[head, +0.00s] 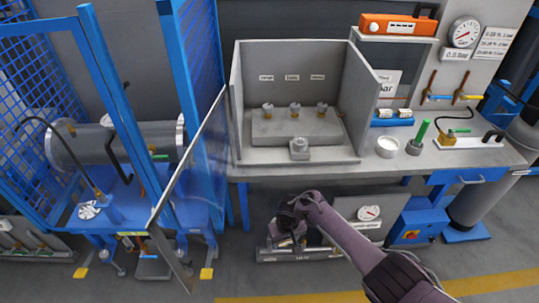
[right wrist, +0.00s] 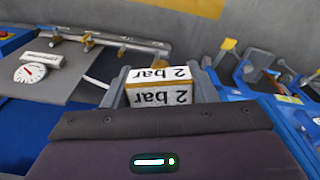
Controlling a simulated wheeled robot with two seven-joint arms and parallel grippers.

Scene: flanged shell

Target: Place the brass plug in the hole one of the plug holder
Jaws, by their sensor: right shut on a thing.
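My right gripper (head: 284,236) hangs low in front of the bench in the head view, on the arm from the lower right. In the right wrist view a white-faced block marked "2 bar" with a brownish edge (right wrist: 160,98) sits between its two fingers, and the gripper is shut on it. I cannot tell which piece is the brass plug or which is the plug holder. My left gripper is not in view.
The grey booth (head: 240,90) has walls at its sides and back. A white cup (head: 387,147), a green-handled tool (head: 418,136) and a white board with a brass piece (head: 470,142) stand to its right. A blue cage (head: 195,90) stands left. A gauge panel (head: 385,212) is under the bench.

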